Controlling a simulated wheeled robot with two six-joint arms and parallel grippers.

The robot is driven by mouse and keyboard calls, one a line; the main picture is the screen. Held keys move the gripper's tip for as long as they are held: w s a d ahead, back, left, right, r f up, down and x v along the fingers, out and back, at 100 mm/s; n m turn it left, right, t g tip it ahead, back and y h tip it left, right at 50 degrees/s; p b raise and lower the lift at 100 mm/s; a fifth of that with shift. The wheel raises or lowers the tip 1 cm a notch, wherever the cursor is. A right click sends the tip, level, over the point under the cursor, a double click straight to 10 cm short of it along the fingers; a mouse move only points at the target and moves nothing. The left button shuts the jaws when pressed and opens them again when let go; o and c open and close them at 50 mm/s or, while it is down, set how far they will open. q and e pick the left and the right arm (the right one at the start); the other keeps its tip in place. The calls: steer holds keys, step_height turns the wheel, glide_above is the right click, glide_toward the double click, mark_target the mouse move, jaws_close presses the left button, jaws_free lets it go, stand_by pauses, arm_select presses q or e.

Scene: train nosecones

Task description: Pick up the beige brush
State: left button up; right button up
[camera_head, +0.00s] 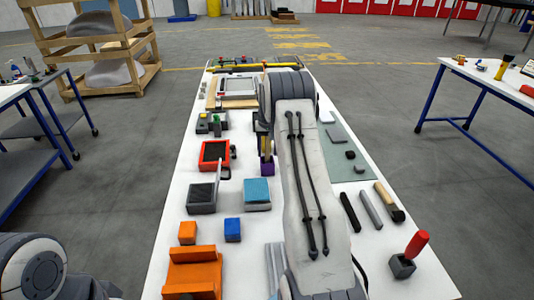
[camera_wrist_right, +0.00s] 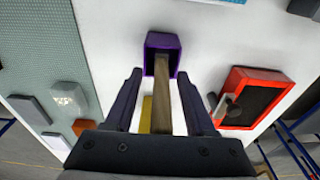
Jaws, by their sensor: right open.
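A purple holder (camera_wrist_right: 148,60) sits on the white table under my right gripper. A long beige-brown handle (camera_wrist_right: 162,95) stands up out of it, likely the brush; its lower end is hidden inside the holder. In the wrist view my right gripper (camera_wrist_right: 158,77) is open, with one finger on each side of the handle and gaps on both sides. In the head view my right arm hides most of this gripper; the purple holder (camera_head: 267,169) shows just left of the arm. Another brush-like tool (camera_head: 388,202) with a beige handle lies at the table's right edge. My left gripper is out of view.
A red tray (camera_head: 214,153) stands left of the holder; it also shows in the wrist view (camera_wrist_right: 254,97). A blue-topped box (camera_head: 257,193), orange blocks (camera_head: 193,272) and a blue block (camera_head: 232,230) are nearer. A red-handled tool in a dark block (camera_head: 403,266) stands front right.

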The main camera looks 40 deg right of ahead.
steer(key=shift+f, duration=0.2)
jaws_close()
steer(key=shift+r, duration=0.15)
